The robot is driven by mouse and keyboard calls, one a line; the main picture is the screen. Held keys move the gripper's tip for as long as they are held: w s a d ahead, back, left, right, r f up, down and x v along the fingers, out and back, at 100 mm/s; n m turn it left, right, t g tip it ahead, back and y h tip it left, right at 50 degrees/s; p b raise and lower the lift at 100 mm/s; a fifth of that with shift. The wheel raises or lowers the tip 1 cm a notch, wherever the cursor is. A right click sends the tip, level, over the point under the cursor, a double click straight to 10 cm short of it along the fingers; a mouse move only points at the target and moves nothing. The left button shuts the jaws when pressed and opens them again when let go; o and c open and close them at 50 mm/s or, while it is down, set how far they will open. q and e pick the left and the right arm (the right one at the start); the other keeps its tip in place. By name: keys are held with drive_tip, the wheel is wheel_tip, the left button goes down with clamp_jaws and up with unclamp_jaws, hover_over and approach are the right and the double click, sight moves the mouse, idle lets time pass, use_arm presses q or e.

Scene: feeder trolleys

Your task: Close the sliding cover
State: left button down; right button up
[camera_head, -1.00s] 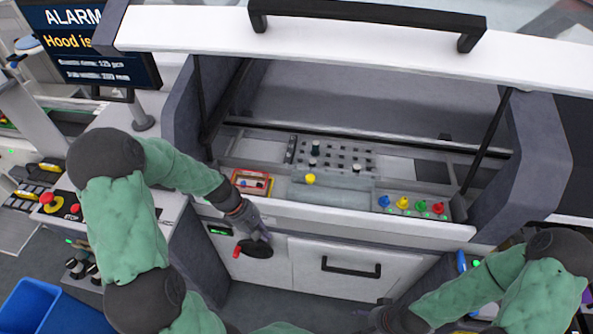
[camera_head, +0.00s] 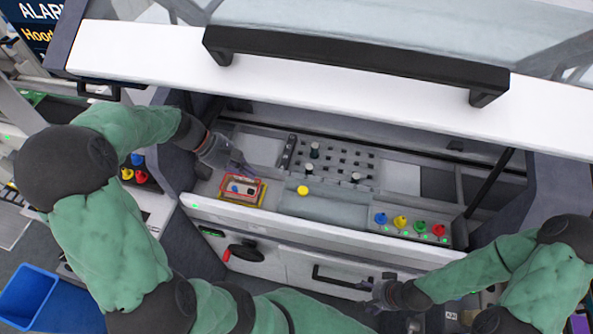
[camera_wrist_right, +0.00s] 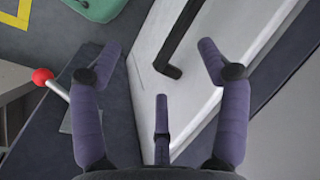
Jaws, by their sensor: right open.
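The white hood cover (camera_head: 150,52) with its long black handle (camera_head: 350,60) stands raised over the machine's work bay. Its bay below lies open to view. My left gripper (camera_head: 238,160) is inside the bay, above a red-framed box (camera_head: 240,188) at the left; whether its fingers are open or shut is too small to tell. My right gripper (camera_head: 380,292) is low at the front, near the drawer's black handle (camera_head: 335,280). In the right wrist view the right gripper (camera_wrist_right: 160,65) has its fingers spread and empty, with a black handle (camera_wrist_right: 177,45) beyond them.
The bay holds a peg plate (camera_head: 335,165), a yellow knob (camera_head: 303,190) and a row of coloured knobs (camera_head: 410,224) at the right. A red-knobbed crank (camera_head: 240,252) sits on the front panel. A blue bin (camera_head: 28,295) stands on the floor at left.

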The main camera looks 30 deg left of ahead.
use_arm(q)
drive_tip(key=b+x, duration=0.2)
drive_tip(key=x, duration=0.8)
drive_tip(key=shift+w+d+f, duration=0.1)
drive_tip(key=shift+w+d, duration=0.1)
drive_tip(key=shift+w+d+b, duration=0.15)
drive_tip(key=shift+w+d, duration=0.1)
drive_tip(key=shift+d, duration=0.2)
drive_tip(key=shift+w+d+b, duration=0.15)
drive_tip(key=shift+w+d, duration=0.1)
drive_tip(key=shift+d, duration=0.25)
drive_tip(key=shift+w+d+f, duration=0.1)
drive_tip(key=shift+w+d, duration=0.15)
drive_tip(key=shift+d, duration=0.4)
